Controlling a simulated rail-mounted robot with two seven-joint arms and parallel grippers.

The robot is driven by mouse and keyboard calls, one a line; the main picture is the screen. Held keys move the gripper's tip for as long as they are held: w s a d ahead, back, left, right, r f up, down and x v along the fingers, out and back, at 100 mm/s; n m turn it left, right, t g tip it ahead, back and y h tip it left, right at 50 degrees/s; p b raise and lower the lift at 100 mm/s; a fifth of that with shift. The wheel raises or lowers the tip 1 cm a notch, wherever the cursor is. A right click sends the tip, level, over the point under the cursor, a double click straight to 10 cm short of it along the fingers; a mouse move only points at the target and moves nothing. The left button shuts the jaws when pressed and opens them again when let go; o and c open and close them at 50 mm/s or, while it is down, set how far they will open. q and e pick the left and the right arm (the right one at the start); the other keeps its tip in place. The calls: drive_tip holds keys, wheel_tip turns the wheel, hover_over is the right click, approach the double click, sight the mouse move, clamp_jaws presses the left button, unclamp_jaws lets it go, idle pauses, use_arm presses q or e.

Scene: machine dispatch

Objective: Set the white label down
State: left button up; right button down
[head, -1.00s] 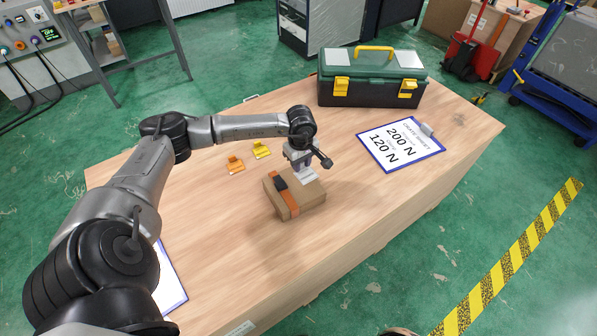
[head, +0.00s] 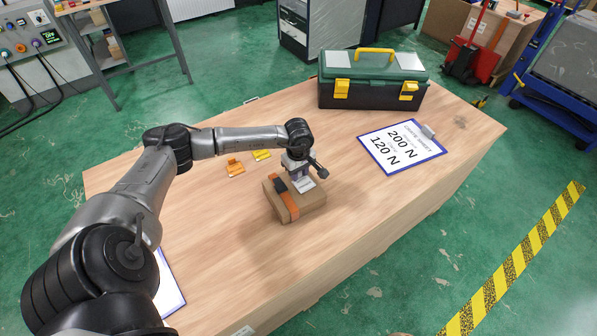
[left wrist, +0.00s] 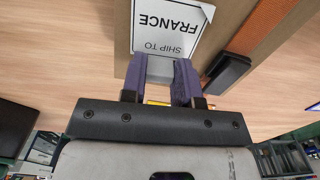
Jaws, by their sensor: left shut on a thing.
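The white label (head: 305,187), printed "SHIP TO FRANCE", lies flat at the top of the cardboard box (head: 313,203), beside its orange strap. It also shows in the left wrist view (left wrist: 168,28), over the box top (left wrist: 228,22). My left gripper (head: 299,177) points down over the box. Its purple fingers (left wrist: 163,72) are shut on the label's grey tab. I cannot tell whether the label touches the box or hovers just above it. My right gripper is not in view.
An orange clip (head: 235,168) and a yellow clip (head: 261,155) lie left of the box. A crate sheet on a clipboard (head: 380,160) lies to the right. A green toolbox (head: 372,90) stands at the back. The table (head: 330,250) is bare in front of the box.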

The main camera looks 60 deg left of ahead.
use_arm(q)
drive_tip(key=o, duration=1)
drive_tip(key=shift+f, duration=0.1)
drive_tip(key=shift+c, duration=0.2)
